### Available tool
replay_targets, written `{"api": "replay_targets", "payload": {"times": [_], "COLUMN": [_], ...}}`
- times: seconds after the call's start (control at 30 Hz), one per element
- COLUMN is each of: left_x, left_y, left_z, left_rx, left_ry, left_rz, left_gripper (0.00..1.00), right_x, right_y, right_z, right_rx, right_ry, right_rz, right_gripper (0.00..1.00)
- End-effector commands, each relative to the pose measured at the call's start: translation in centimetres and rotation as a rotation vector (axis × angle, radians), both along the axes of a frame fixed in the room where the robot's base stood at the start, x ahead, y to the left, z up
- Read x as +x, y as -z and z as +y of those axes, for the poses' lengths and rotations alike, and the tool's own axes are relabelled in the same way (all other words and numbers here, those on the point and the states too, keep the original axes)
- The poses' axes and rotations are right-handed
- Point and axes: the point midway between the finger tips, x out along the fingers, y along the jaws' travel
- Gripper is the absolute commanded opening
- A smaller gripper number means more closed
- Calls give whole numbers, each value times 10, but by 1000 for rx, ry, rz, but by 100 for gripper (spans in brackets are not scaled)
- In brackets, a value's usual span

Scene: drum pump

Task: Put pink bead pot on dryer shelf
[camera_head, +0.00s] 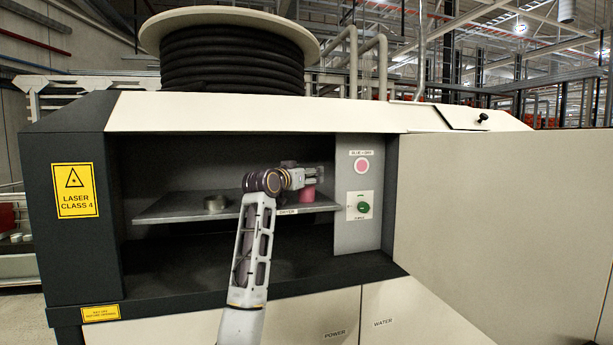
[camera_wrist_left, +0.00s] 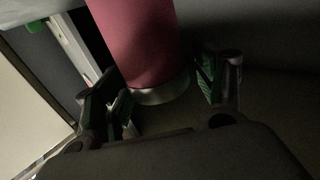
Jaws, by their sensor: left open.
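The pink bead pot (camera_head: 308,194) shows at the right end of the dryer shelf (camera_head: 165,212), and its base appears to rest there. My left gripper (camera_head: 312,177) is at the pot, inside the recess, and hides its upper part in the head view. In the left wrist view the pot (camera_wrist_left: 142,40) is a pink cylinder with a grey rim. It lies between the spread fingers of the left gripper (camera_wrist_left: 165,88), with a gap visible on the right side. The fingers are open and do not grip it. My right gripper is not in view.
A panel with a pink disc and a green knob (camera_head: 364,206) bounds the recess on the right. A large open door (camera_head: 500,230) stands further right. The left half of the shelf is mostly clear.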

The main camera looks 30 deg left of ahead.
Motion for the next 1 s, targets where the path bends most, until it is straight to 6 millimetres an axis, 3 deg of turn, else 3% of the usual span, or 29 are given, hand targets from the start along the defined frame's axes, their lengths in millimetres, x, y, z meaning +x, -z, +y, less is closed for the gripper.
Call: {"api": "replay_targets", "payload": {"times": [0.37,1.0], "left_x": [-20,-95], "left_y": [-1,-1], "left_z": [-1,-4], "left_rx": [0,1], "left_ry": [0,-2], "left_rz": [-3,-2], "left_gripper": [70,70], "right_x": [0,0], "right_y": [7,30], "right_z": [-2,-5], "right_rx": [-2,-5], "right_ry": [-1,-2], "right_rz": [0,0], "right_gripper": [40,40]}}
